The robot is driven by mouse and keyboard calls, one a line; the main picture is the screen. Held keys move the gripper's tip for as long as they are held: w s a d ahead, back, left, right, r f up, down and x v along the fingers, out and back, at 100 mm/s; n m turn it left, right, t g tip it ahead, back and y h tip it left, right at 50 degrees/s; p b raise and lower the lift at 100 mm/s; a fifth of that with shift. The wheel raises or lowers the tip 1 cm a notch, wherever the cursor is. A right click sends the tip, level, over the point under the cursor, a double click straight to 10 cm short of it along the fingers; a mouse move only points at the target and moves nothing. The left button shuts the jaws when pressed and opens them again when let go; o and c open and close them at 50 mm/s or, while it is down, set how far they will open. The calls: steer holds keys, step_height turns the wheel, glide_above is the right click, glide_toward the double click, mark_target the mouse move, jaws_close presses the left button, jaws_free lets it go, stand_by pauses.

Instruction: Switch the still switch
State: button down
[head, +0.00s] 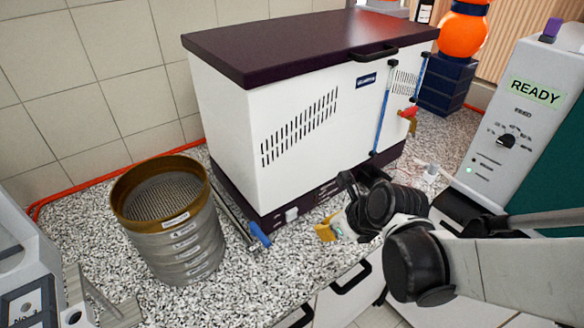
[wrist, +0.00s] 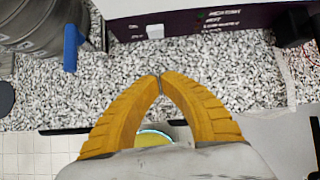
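A white rocker-like switch (head: 291,215) sits on the dark base strip of a white cabinet (head: 225,120) with a dark purple lid. I cannot read a label naming the cabinet as the still. In the wrist view the switch (wrist: 155,31) is near the top, just left of centre. I cannot tell its on or off position. My gripper (head: 324,231) is in front of the base strip, right of the switch and apart from it. In the wrist view my yellow fingers (wrist: 160,79) meet at the tips, with nothing between them.
A sieve stack (head: 178,245) stands left on the speckled counter (head: 255,290). A blue-ended tool (head: 259,233) lies between it and the cabinet. A blue hose (head: 382,105) and red tap (head: 407,112) are at the cabinet's right. A READY panel (head: 525,110) stands right.

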mark_target(292, 216)
steer(key=shift+a+f+m, duration=0.15)
steer(key=shift+m, duration=0.25)
steer(key=shift+w+f, duration=0.1)
steer(key=b+x, duration=0.5)
steer(key=x, duration=0.5)
steer(key=shift+w+a+f, duration=0.1)
steer(key=shift+f, duration=0.1)
steer(key=shift+w+a+r, duration=0.65)
steer(key=shift+w+r, duration=0.1)
steer(key=shift+w, duration=0.15)
steer(key=shift+w+a+r, duration=0.25)
steer(key=shift+w+r, duration=0.05)
steer(key=shift+w, duration=0.15)
